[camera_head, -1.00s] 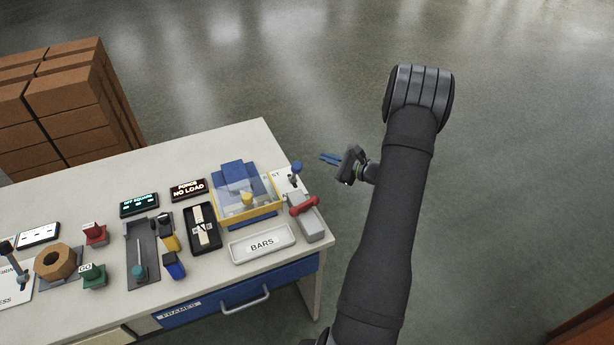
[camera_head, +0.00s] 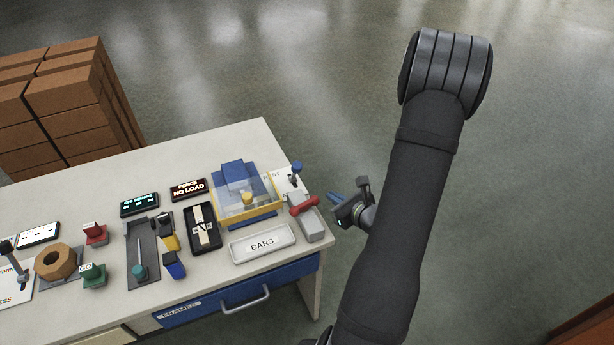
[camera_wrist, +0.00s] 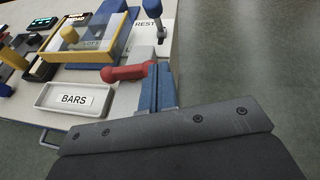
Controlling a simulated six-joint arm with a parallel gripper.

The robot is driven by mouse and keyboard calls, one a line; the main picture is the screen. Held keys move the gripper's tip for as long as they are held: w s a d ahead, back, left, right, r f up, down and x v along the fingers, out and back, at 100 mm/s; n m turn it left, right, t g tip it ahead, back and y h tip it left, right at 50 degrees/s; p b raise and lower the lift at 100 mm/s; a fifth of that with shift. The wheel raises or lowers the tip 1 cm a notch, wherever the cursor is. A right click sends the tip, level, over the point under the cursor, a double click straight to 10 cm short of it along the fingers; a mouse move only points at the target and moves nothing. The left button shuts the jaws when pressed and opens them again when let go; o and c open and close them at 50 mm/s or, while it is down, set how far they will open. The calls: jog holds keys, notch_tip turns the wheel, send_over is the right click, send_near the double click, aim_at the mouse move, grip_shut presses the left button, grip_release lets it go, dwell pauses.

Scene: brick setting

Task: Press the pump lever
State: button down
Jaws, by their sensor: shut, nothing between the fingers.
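No lever bears a readable pump label. A grey block (camera_head: 313,226) with a red bar handle (camera_head: 304,206) sits at the right end of the bench; the red handle also shows in the wrist view (camera_wrist: 125,74). Behind it stands a lever with a blue knob (camera_head: 296,167), by a card reading "REST". A lever with a teal knob (camera_head: 140,271) lies in a grey slotted plate farther left. My gripper (camera_head: 335,198) is shut and empty, just right of the red handle in the head view. In the wrist view its blue fingers (camera_wrist: 158,88) overlap the handle's right end; contact cannot be told.
A yellow-framed clear cover (camera_head: 248,207) and a white "BARS" tray (camera_head: 262,244) stand left of the grey block. A display (camera_head: 188,189) reads "NO LOAD". Red and green buttons and a wooden hexagonal piece (camera_head: 56,262) are farther left. Open floor lies right of the bench.

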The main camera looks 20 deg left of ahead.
aim_at(294, 171)
jog(key=x, duration=0.9)
jog(key=shift+w+a+f, duration=0.1)
jog(key=shift+a, duration=0.2)
jog(key=a, duration=0.1)
jog(key=w+a+r, duration=0.1)
jog(key=w+a, duration=0.1)
jog(key=shift+a+r, duration=0.25)
jog(key=shift+w+r, duration=0.1)
